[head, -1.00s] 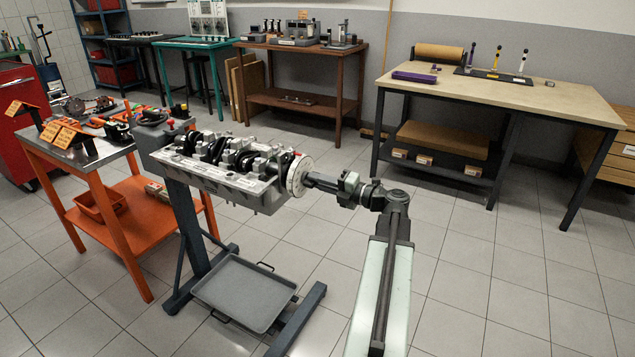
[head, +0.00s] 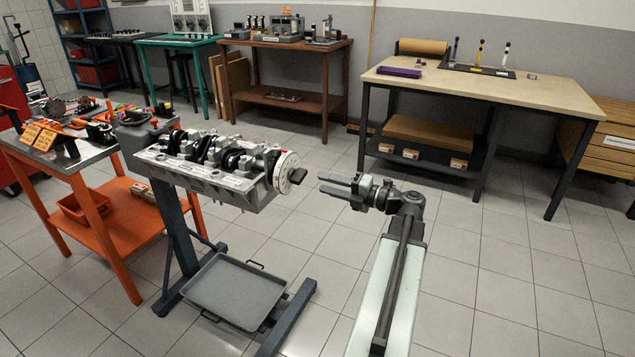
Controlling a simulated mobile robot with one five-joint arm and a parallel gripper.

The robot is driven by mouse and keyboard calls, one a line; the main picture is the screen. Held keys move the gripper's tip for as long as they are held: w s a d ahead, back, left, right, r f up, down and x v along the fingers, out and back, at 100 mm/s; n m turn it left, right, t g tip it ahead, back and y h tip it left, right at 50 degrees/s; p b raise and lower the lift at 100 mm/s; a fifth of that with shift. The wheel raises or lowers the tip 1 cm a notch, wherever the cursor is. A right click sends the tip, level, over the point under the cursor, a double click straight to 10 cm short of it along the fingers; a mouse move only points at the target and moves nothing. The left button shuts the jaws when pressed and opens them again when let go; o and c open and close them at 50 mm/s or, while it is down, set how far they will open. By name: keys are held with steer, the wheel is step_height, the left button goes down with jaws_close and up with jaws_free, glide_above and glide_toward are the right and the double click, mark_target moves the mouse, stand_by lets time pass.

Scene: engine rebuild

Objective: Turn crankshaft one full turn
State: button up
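The crankshaft (head: 238,158) lies in the upturned engine block (head: 205,180), which is held on a dark engine stand (head: 178,235). A pale round disc (head: 287,172) with markings sits at the crankshaft's right end, and a dark knob or handle (head: 298,175) stands out from it. My gripper (head: 322,183) is to the right of the disc, pointing left at about its height.
A grey drip tray (head: 237,290) lies on the stand's base. An orange trolley (head: 130,215) with tools stands at the left. A wooden-topped workbench (head: 480,90) is at the back right and a brown bench (head: 285,90) behind. Floor around my arm is clear.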

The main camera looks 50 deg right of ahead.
mark_target(304, 178)
steer(key=w+m, duration=0.2)
steer(key=m, duration=1)
steer(key=w+a+m, duration=0.1)
steer(key=w+m, duration=0.2)
steer(key=m, duration=0.9)
steer(key=w+a+m, duration=0.1)
steer(key=w+m, duration=0.1)
steer(key=m, duration=1)
steer(key=shift+w, duration=0.3)
jaws_close()
